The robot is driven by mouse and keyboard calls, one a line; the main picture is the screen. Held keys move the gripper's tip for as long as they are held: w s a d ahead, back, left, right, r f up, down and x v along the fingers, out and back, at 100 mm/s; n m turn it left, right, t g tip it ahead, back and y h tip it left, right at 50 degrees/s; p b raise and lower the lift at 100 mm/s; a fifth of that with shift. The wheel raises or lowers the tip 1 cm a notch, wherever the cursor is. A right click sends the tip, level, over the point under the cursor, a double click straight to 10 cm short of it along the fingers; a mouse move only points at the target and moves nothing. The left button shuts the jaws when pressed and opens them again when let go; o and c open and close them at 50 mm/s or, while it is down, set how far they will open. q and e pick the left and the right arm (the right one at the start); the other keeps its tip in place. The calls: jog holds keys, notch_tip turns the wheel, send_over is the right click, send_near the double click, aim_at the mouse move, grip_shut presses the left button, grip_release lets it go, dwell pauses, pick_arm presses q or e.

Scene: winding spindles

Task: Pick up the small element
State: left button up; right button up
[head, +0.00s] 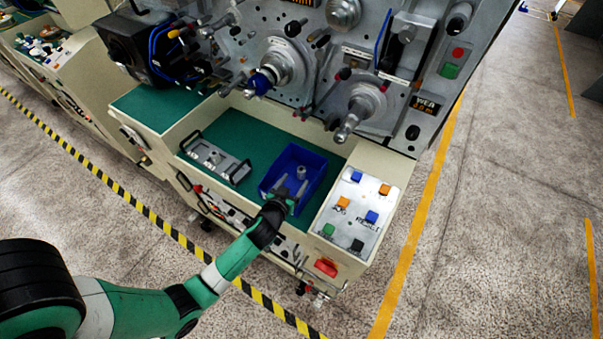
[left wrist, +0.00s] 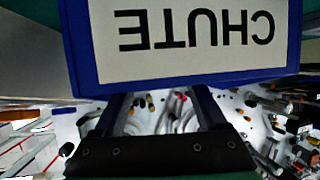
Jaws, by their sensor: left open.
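A small grey cylindrical element (head: 301,172) stands in the blue bin (head: 311,158) on the green work surface. My left gripper (head: 292,187) is at the near side of the bin, its fingers pointing in toward the element. It is open, with nothing seen between the fingers, and the element looks just beyond the fingertips. In the left wrist view, the two dark fingers (left wrist: 161,103) are apart below a blue-edged white panel (left wrist: 195,65) reading CHUTE upside down. The element cannot be made out there. My right gripper is not in view.
A metal tray with handles (head: 214,158) lies left of the bin. A panel of coloured buttons (head: 355,205) is to its right. The machine's grey face with spindles (head: 361,110) rises behind. Green surface between tray and bin is clear.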

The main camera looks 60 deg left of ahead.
aim_at(301, 170)
pick_arm(q)
jog(key=shift+r+x, duration=0.1)
jog(key=shift+x, duration=1.3)
jog(key=shift+r+x, duration=0.15)
jog(key=shift+x, duration=1.2)
grip_shut()
